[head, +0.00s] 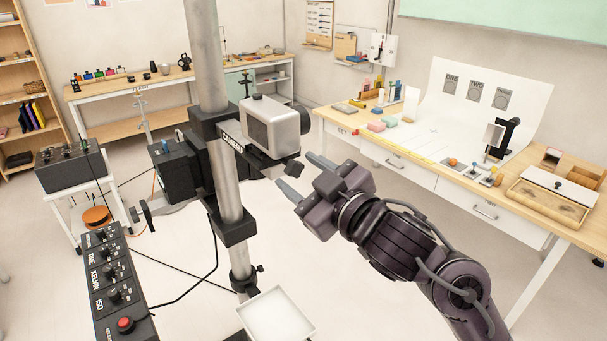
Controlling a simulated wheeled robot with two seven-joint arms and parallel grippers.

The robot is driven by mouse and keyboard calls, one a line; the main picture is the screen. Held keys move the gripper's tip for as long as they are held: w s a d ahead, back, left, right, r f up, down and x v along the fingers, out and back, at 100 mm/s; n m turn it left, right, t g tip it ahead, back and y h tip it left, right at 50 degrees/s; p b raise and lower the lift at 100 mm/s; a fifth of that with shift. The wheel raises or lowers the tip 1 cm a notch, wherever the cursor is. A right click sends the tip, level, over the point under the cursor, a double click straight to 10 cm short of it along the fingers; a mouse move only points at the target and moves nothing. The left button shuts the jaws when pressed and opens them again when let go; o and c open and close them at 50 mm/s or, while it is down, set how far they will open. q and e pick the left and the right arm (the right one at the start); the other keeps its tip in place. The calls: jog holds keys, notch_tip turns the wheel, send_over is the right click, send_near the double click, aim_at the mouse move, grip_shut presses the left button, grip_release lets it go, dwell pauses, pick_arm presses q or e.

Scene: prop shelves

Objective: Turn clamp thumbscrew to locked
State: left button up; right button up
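A metal pole (228,175) stands upright left of centre with a black clamp (210,122) on it. The clamp carries a grey box-shaped camera (272,128). A small dark knob (294,168), which looks like a thumbscrew, sticks out just below the camera's right side. Its lock state cannot be read. My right gripper (295,171) reaches in from the lower right. Its two grey fingers are spread, with the knob appearing between their tips. I cannot tell whether they touch it. My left gripper is not in view.
Another black knob (141,211) sits left of the pole. A control panel (118,285) with dials and a red button is at lower left. A white tray (275,317) is below. A workbench (440,160) with props stands at right. Open floor lies between.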

jog(key=b+v, duration=0.1)
jog(key=v, duration=0.6)
jog(key=shift+s+d, duration=0.25)
jog(key=shift+s, duration=0.05)
